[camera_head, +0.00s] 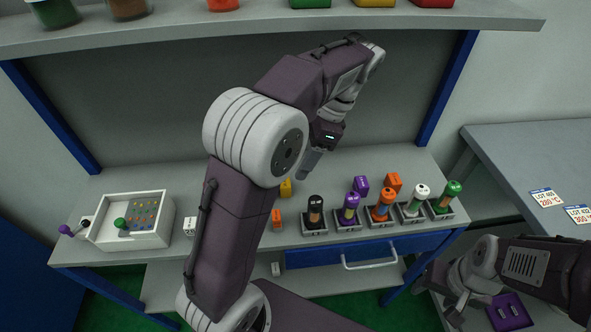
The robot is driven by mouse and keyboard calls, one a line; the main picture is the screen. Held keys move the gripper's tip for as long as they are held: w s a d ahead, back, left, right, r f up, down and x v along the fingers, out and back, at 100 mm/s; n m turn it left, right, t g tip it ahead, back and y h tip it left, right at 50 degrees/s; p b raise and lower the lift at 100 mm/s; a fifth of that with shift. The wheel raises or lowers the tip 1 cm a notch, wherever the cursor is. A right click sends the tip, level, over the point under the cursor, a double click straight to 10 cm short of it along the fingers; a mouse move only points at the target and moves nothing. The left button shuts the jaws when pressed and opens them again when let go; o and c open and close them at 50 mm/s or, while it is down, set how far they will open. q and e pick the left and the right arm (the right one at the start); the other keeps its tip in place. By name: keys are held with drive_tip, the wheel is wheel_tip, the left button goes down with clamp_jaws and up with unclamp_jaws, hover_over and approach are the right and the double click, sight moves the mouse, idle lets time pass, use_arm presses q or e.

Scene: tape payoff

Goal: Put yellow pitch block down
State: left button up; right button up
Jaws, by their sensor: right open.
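A small yellow block (286,188) stands on the grey bench (330,255), just right of my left forearm, which may hide part of it. My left gripper (310,164) points down above the bench, a little right of and above the yellow block in the picture. Its fingers show nearly edge-on, so I cannot tell whether they are apart. My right gripper (460,303) is open at the lower right, beside a purple tray (523,319), well away from the yellow block.
Several bottles in holders, including a black one (315,212), line the bench front. A shelf (260,22) hangs above.

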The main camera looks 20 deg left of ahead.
sight(285, 187)
use_arm(q)
drive_tip(key=shift+s+a+f+b, duration=0.2)
drive_tip(key=shift+s+f+b, duration=0.2)
drive_tip(key=shift+f, duration=0.1)
drive_tip(key=shift+s+a+f+b, duration=0.2)
drive_tip(key=shift+s+f+b, duration=0.1)
drive_tip(key=shift+f+b, duration=0.15)
drive_tip(key=shift+w+f, duration=0.15)
drive_tip(key=b+x, duration=0.3)
drive_tip(key=x, duration=0.2)
drive_tip(key=shift+a, duration=0.15)
clamp_jaws()
